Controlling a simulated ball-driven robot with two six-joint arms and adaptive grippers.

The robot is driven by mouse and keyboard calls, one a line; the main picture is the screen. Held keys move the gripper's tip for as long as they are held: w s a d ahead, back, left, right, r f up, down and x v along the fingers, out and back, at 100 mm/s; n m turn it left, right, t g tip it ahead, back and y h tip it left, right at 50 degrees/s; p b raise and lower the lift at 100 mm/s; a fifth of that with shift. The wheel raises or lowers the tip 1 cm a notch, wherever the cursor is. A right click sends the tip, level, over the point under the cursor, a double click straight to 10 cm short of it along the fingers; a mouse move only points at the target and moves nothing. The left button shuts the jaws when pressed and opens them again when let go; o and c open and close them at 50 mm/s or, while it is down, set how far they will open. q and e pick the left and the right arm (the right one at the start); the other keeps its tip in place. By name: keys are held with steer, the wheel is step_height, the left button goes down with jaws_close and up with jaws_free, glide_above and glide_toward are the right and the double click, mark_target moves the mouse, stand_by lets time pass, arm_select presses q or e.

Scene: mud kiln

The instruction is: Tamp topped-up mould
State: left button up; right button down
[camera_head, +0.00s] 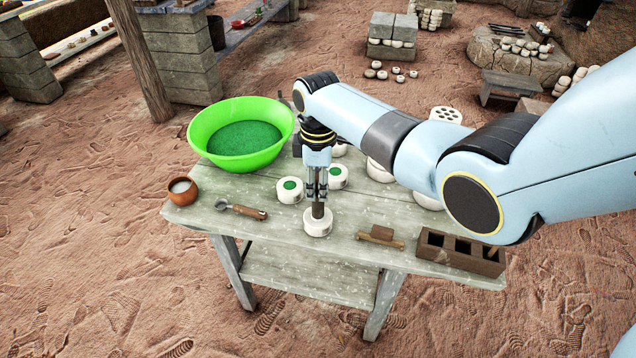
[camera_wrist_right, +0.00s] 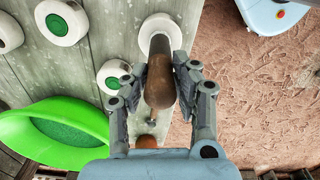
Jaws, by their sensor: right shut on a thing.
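My right gripper (camera_head: 317,190) is shut on the brown handle of a tamper (camera_head: 318,209), held upright. The handle (camera_wrist_right: 160,82) also shows between the fingers (camera_wrist_right: 160,85) in the right wrist view. The tamper's lower end is at the opening of a white round mould (camera_head: 317,224) near the table's front edge; this mould's rim (camera_wrist_right: 160,22) shows around it in the right wrist view. The tamper hides the fill, so I cannot tell how firmly it presses. Two white moulds with green fill (camera_head: 290,190) (camera_head: 337,177) stand just behind. My left gripper is not in view.
A green basin (camera_head: 262,161) of green material stands at the table's back left. A clay cup (camera_head: 182,191) and a scoop (camera_head: 241,210) lie left of the mould. A wooden tool (camera_head: 380,236) and a brown compartment block (camera_head: 460,252) lie right. My arm hides the table's back right.

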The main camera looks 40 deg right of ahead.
steer(key=shift+p, duration=0.5)
stand_by(1.0)
steer(key=shift+s+f+b, duration=0.1)
steer(key=shift+f+b, duration=0.25)
steer(key=shift+f, duration=0.2)
stand_by(1.1)
step_height(320, 180, up, 9)
steer(key=p, duration=0.9)
steer(key=shift+f, duration=0.15)
stand_by(0.6)
